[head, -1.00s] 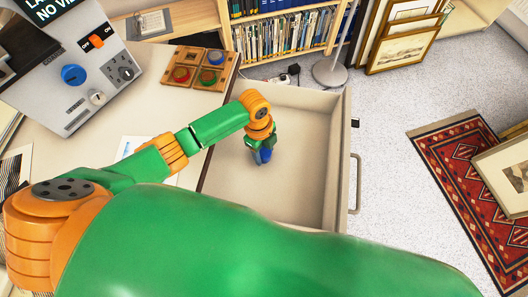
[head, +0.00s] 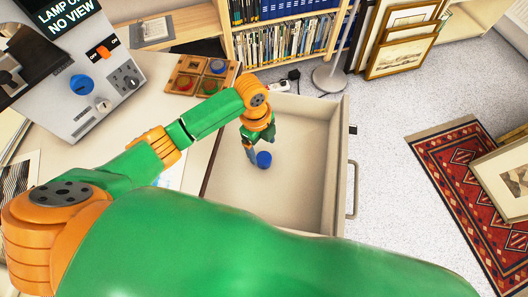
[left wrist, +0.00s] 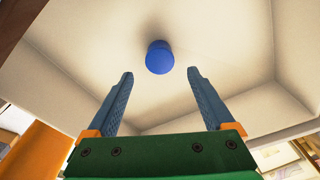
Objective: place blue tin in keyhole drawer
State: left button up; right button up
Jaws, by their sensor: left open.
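The blue tin (head: 264,159) stands on the floor of the open, pale drawer (head: 290,205). In the left wrist view the tin (left wrist: 159,57) shows beyond my fingertips, with bare drawer floor around it. My left gripper (head: 252,150) is over the drawer, just left of the tin in the head view. In the left wrist view its two fingers (left wrist: 160,80) are spread with nothing between them. The drawer has a handle (head: 354,190) and a small dark fitting on its front; I cannot make out a keyhole. My right gripper is not in view.
A grey control box (head: 100,85) and a wooden board with coloured buttons (head: 199,77) stand on the desk at left. A bookshelf (head: 285,40) and a lamp base (head: 330,77) are behind. Framed prints and a red rug (head: 460,185) lie right; the carpet between is clear.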

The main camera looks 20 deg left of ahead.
aim_at(261, 155)
pick_arm(q)
jog(key=r, duration=0.5)
jog(key=shift+w+a+p, duration=0.1)
jog(key=shift+a+p, duration=0.15)
jog(key=shift+p, duration=0.05)
